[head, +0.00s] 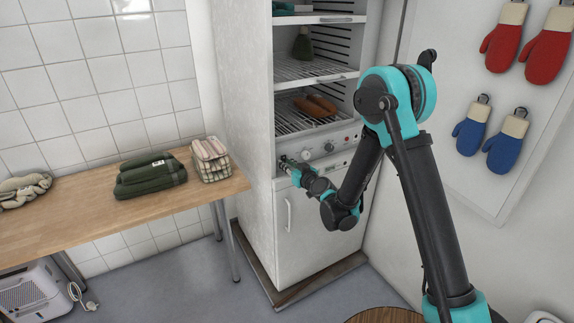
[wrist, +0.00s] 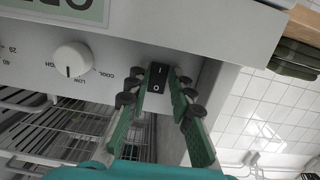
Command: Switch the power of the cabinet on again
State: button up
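The cabinet (head: 245,110) is a tall white unit with open wire shelves above a control panel (head: 330,149). In the wrist view, its power switch (wrist: 156,79) is a small black rocker marked I and O on the panel's white face. I cannot tell which side is pressed in. My gripper (head: 288,165) is at the left end of the panel in the head view, where it hides the switch. In the wrist view, my gripper's green fingers (wrist: 160,90) are parted, one on each side of the switch. Nothing is held; contact with the switch cannot be told.
A white dial (wrist: 73,60) marked LOW, HIGH and COOL sits beside the switch. Brown items (head: 315,106) lie on a cabinet shelf. A wooden table (head: 100,215) with folded green cloth (head: 150,175) and a checked bundle (head: 210,160) stands left. Mitts (head: 505,140) hang right.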

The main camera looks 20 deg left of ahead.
jog(key=o, duration=0.3)
notch_tip(320, 180, up, 10)
dwell(0.7)
dwell(0.3)
